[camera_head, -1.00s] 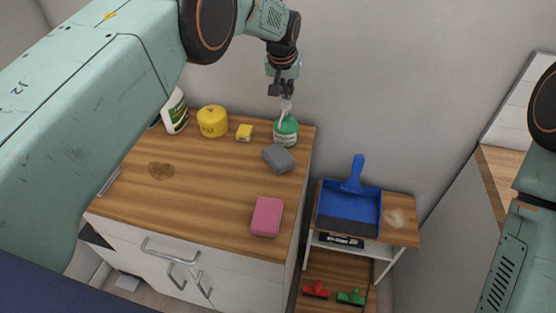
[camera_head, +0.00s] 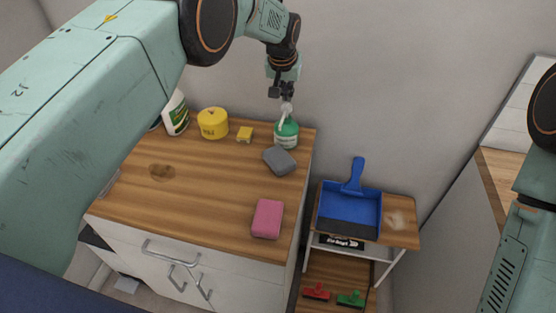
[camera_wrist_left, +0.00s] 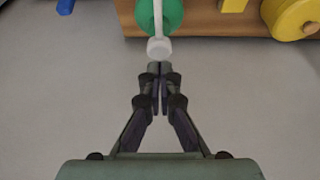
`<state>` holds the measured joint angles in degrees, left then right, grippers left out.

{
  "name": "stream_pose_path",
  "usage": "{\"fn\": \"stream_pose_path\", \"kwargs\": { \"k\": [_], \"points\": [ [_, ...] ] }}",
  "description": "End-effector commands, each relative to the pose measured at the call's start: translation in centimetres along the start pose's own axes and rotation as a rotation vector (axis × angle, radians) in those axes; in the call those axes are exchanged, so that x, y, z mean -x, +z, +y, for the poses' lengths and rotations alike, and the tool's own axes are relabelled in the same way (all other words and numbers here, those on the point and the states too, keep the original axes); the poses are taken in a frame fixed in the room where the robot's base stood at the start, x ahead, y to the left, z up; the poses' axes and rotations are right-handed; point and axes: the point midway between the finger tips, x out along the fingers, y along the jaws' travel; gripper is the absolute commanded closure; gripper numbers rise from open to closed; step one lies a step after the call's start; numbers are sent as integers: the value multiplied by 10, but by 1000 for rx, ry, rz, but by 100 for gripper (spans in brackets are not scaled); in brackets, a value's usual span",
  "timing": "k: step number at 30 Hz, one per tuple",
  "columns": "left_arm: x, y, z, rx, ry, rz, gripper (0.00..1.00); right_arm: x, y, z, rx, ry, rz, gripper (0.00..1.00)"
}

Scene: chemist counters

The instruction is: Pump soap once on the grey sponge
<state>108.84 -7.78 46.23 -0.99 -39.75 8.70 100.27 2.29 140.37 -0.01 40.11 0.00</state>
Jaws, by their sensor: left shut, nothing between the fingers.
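The green soap bottle (camera_head: 287,137) with a white pump (camera_head: 286,110) stands at the back right corner of the wooden counter. The grey sponge (camera_head: 279,160) lies just in front of it, under the side where the pump's spout points. My left gripper (camera_head: 281,92) is shut and empty, right above the pump head. In the left wrist view the shut fingertips (camera_wrist_left: 160,68) are close to the white pump head (camera_wrist_left: 159,47), with the green bottle (camera_wrist_left: 172,20) beyond. I cannot tell whether they touch. Of my right arm, only links show at the right edge; its gripper is out of view.
A pink sponge (camera_head: 267,219) lies at the counter's front right. A yellow tin (camera_head: 212,123), a small yellow block (camera_head: 245,134) and a white bottle (camera_head: 175,115) stand along the back. A brown stain (camera_head: 161,172) marks the counter. A blue dustpan (camera_head: 350,212) rests on a lower side table.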

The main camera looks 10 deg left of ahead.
Motion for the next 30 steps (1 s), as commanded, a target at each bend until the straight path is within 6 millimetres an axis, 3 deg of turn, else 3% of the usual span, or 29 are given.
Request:
{"fn": "stream_pose_path", "kwargs": {
  "k": [30],
  "points": [
    [-22, 9, 0, 0, 0, 0, 100, -13, 0, 0, 0, 0, 0, 60]
  ]
}}
